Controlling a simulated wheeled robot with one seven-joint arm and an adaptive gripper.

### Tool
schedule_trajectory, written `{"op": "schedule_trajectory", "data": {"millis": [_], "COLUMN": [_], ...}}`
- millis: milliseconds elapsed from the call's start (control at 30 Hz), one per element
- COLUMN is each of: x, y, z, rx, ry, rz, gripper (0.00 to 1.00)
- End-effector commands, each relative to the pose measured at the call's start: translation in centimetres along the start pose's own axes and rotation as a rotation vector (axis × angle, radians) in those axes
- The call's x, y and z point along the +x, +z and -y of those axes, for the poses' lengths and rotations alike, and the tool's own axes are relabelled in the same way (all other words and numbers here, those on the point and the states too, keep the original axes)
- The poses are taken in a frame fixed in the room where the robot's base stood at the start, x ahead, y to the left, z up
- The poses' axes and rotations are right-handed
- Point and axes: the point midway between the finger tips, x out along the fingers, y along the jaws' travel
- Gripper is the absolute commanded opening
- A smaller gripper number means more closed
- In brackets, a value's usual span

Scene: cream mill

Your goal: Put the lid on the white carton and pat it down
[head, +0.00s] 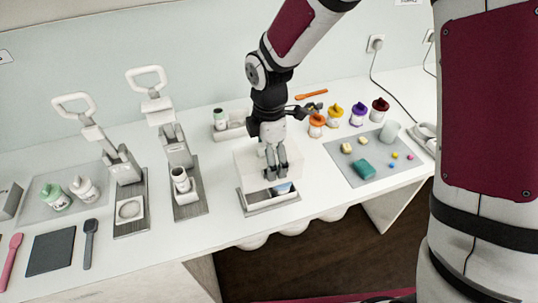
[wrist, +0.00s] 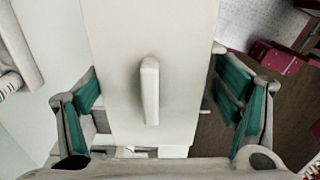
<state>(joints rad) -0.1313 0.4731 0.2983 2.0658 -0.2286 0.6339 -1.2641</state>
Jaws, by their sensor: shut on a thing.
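The lid (head: 249,167) is a plain white panel. The wrist view shows its bar-shaped handle (wrist: 150,90) upright between my fingers. My gripper (head: 276,177) is shut on the lid, with a teal-padded finger at either side of it in the wrist view. The white carton (head: 272,208) stands below on the counter, near the front edge. Its front part shows open, with dark and bluish contents; the lid and gripper hide its back part. I cannot tell whether the lid touches the carton.
Two lever presses (head: 130,205) (head: 187,195) stand to the left. A grey mat (head: 345,172) with a teal block (head: 364,168) and small coloured pieces lies to the right. Several coloured-lid jars (head: 358,114) stand behind it. The counter's front edge is close to the carton.

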Motion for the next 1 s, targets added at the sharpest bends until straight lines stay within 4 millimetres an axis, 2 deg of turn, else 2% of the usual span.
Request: {"op": "schedule_trajectory", "data": {"millis": [367, 1000], "x": [0.2, 1.9], "y": [0.0, 0.0], "z": [0.0, 0.0], "rx": [0.0, -0.001], "ry": [0.0, 0.0], "rz": [0.0, 0.001], "gripper": [0.56, 0.56]}}
